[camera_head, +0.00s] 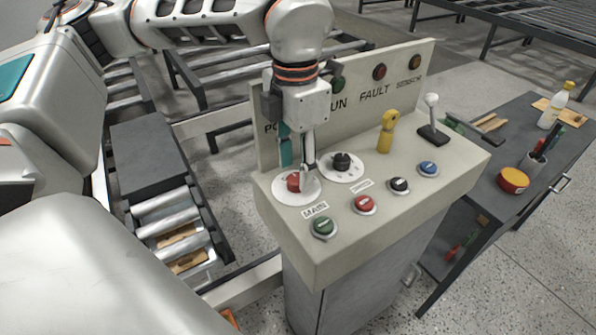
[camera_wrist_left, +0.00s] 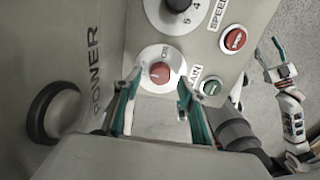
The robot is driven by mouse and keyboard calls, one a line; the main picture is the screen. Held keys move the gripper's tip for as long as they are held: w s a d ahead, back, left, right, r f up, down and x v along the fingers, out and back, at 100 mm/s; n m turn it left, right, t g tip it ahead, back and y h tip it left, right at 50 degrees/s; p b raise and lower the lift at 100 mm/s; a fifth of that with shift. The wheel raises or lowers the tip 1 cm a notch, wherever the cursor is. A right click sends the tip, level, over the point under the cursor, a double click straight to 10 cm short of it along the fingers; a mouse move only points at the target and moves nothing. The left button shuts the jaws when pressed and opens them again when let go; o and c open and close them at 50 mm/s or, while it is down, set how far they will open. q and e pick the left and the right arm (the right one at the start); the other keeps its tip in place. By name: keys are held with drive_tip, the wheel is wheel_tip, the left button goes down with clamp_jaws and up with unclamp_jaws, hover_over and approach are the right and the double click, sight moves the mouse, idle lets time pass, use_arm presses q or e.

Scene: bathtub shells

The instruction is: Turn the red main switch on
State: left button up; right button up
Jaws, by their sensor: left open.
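The red main switch (camera_head: 293,182) is a round knob on a white dial, at the left of the sloping console top, above the MAIN label. In the left wrist view the red knob (camera_wrist_left: 160,74) shows an ON mark on the dial; its exact setting is too small to read. My left gripper (camera_head: 298,163) points down at the knob, its teal fingers spread. In the left wrist view the left gripper (camera_wrist_left: 158,100) is open, with the knob between and beyond its fingertips. Contact cannot be told. My right gripper (camera_wrist_left: 270,62) shows small at the right of that view.
A black speed knob (camera_head: 342,161) stands just right of the switch. Green (camera_head: 323,227) and red (camera_head: 364,204) buttons, a yellow handle (camera_head: 386,132) and a joystick (camera_head: 432,116) share the console. The upright back panel (camera_head: 360,100) rises behind. A dark workbench (camera_head: 530,150) stands at right.

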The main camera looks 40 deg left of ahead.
use_arm(q)
drive_tip(key=shift+f, duration=0.9)
use_arm(e)
drive_tip(key=shift+w+d, duration=0.1)
drive_tip(key=shift+w, duration=0.1)
use_arm(q)
drive_tip(key=c, duration=1.1)
use_arm(e)
drive_tip(key=shift+w+r, duration=0.1)
